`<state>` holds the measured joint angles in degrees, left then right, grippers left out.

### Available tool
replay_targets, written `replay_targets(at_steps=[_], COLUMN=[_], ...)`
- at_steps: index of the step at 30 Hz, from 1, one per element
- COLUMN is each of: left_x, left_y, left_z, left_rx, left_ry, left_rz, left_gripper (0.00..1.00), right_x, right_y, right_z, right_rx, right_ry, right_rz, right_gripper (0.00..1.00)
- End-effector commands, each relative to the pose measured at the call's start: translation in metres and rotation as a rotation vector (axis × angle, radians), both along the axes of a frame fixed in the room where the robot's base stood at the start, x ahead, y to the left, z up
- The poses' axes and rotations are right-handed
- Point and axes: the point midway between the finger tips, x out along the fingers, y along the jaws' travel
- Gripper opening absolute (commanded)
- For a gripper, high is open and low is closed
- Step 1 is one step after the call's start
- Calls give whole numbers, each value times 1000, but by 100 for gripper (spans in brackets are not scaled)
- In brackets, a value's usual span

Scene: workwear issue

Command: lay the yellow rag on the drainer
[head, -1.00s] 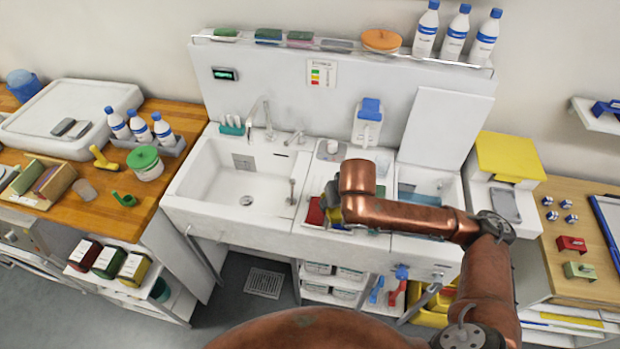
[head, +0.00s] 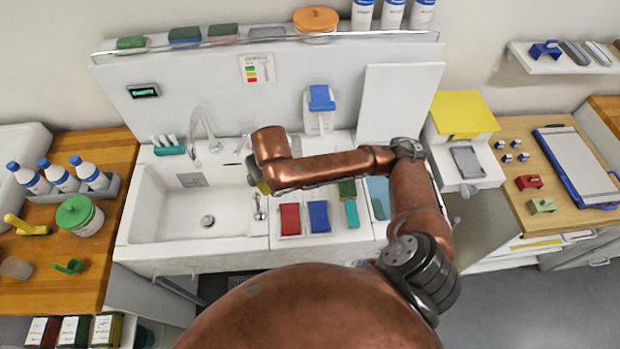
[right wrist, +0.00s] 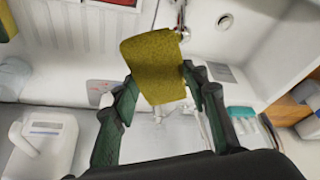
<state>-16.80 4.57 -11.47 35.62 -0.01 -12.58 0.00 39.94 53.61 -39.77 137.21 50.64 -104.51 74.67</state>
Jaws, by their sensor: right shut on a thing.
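The yellow rag (right wrist: 155,62) is held between the two fingertips of my right gripper (right wrist: 160,85) in the right wrist view. In the head view a small yellow part of the rag (head: 263,187) shows below my right gripper (head: 257,180), near the right edge of the sink basin. The rag appears raised above the sink unit. The white drainer (head: 304,222) is right of the basin, with a red rag (head: 290,219) and a blue rag (head: 319,216) on it. Its ribbed surface (right wrist: 85,28) shows in the right wrist view. My arm hides its back part. My left gripper is not in view.
A green sponge (head: 347,189) and a teal item (head: 352,214) lie right of the blue rag. The tap (head: 205,130) and a soap dispenser (head: 319,110) stand behind. The basin (head: 165,215) is empty.

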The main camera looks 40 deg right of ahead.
Motion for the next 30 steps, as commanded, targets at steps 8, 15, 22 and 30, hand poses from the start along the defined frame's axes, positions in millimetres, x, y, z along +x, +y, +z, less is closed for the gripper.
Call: replay_targets(at_steps=[8,15,22,30], left_x=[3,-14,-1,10], left_y=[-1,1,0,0], left_z=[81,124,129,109], left_rx=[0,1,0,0], left_ry=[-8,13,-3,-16], left_rz=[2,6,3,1], left_gripper=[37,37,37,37], right_x=[-54,-99,-111,-72], right_y=[-40,-63,-71,-82], right_z=[13,18,15,-4], right_rx=[-6,-4,-3,-6], right_ry=[10,5,-4,-3], right_rz=[-253,-433,-495,-499], right_gripper=[13,13,13,13])
